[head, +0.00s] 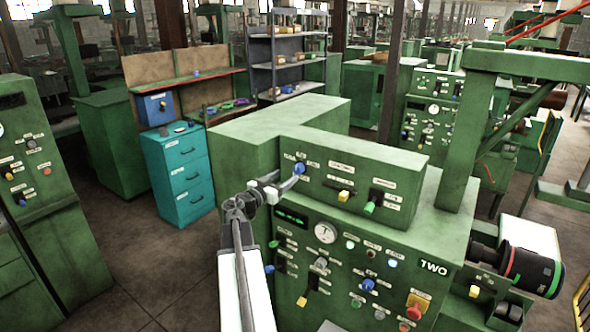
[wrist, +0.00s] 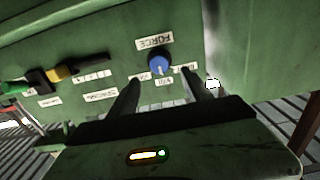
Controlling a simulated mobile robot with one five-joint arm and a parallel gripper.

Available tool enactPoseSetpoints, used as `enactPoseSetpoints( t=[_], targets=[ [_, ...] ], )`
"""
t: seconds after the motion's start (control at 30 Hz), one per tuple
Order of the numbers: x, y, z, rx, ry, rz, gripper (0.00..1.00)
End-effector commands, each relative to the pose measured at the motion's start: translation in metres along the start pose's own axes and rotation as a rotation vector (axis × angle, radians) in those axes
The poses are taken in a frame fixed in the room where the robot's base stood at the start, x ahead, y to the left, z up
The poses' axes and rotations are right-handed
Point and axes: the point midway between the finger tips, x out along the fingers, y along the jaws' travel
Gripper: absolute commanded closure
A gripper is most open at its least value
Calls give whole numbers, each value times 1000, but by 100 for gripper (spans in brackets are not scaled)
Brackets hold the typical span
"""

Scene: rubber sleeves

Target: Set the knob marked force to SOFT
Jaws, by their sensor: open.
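The blue force knob (wrist: 159,64) sits on the green upper panel, beside an upside-down label reading FORCE (wrist: 155,41) in the wrist view. A pale pointer mark on the knob points down in that view, towards a middle label (wrist: 165,82). Small labels lie around that side of the knob; their words are too small to read surely. In the head view the knob (head: 299,168) is at the left end of the panel. My gripper (wrist: 160,78) is open, its fingertips on either side just short of the knob. The gripper (head: 284,184) also shows in the head view; contact cannot be told.
On the same panel are a yellow switch (head: 344,196) and a green-tipped switch (head: 370,207). Below, the main panel of machine TWO holds a gauge (head: 325,233), lamps, several knobs and a red-orange knob (head: 413,312). A teal drawer cabinet (head: 181,172) stands behind left.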

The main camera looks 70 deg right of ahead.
Motion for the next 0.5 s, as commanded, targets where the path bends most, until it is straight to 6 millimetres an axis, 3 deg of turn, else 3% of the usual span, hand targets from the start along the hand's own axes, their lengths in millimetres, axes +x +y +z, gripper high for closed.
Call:
enactPoseSetpoints(
  t=[0.33,0.5],
  targets=[
    [61,-1,0,-1,-2,3,43],
    [72,0,1,-1,-2,1,43]
  ],
)
